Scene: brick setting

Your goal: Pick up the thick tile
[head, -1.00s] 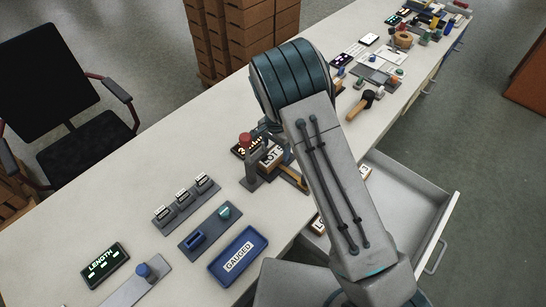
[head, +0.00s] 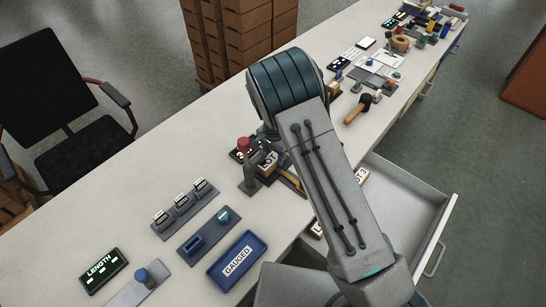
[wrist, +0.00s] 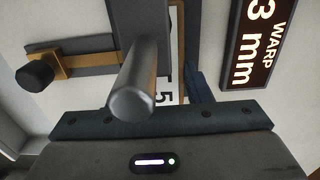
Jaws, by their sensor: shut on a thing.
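A wooden tile with a white label reading LOT and a digit (head: 267,163) stands in the grey gauge stand with a red knob (head: 246,143) on the bench. In the wrist view the tile's label and wooden edge (wrist: 181,50) show in part, behind a metal rod. My gripper (wrist: 178,88) is shut on this tile; its fingers are largely hidden by the rod. In the head view my arm hides most of the gripper. How thick the tile is cannot be judged here.
A display reading WARP 3 mm (wrist: 256,40) stands close beside the gripper. An open drawer (head: 405,200) with other labelled tiles (head: 362,175) lies right of the bench. A blue GAUGED tray (head: 237,260), a LENGTH display (head: 103,270) and small fixtures stand at lower left.

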